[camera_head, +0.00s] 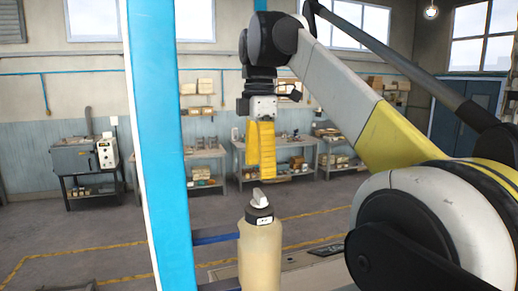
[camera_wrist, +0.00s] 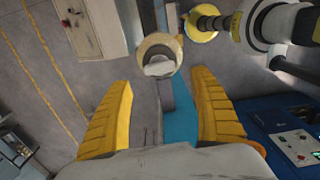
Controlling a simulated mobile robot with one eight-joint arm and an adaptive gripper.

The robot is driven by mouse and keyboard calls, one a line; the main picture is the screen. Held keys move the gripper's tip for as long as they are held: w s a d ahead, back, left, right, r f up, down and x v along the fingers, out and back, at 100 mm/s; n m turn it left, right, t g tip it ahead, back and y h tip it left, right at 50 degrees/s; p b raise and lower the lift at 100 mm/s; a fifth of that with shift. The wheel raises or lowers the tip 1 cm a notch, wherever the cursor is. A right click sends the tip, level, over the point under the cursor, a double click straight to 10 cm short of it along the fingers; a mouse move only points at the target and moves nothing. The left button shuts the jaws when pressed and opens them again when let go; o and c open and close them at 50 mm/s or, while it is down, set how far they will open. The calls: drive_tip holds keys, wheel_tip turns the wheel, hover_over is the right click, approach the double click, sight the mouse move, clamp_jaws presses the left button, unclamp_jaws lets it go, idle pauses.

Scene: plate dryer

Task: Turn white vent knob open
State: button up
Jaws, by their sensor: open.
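The white vent knob (camera_head: 261,198) stands on a black collar (camera_head: 259,216) on top of an upright beige cylinder (camera_head: 260,255) in the head view. My gripper (camera_head: 262,172) hangs above the knob with its yellow fingers pointing down and a small gap between them and the knob. In the wrist view the knob (camera_wrist: 158,69) shows as a pale bar on the cylinder's round top. It lies between the lines of the two spread fingers, just past their tips. The gripper is open and empty. The collar's markings are too small to read.
A blue post (camera_head: 155,150) rises left of the cylinder, and a blue bar (camera_head: 215,238) runs between them. A blue control panel (camera_wrist: 295,140) is at the lower right of the wrist view. Shelves with boxes (camera_head: 290,155) stand far back, behind open floor.

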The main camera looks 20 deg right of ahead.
sight(259, 192)
drive_tip(key=shift+r, duration=2.8)
drive_tip(key=s+f+m+t, duration=0.2)
drive_tip(key=s+f+m, duration=0.45)
drive_tip(key=f, duration=0.55)
drive_tip(key=s+f+m+t, duration=0.3)
drive_tip(key=s+f+m, duration=0.35)
drive_tip(key=f, duration=0.45)
drive_tip(key=s+f+m+t, duration=0.2)
drive_tip(key=s+f+m, duration=0.3)
drive_tip(key=s+f, duration=0.5)
drive_tip(key=w+f+b, duration=0.3)
drive_tip(key=f+b, duration=4.1)
drive_tip(key=f, duration=0.1)
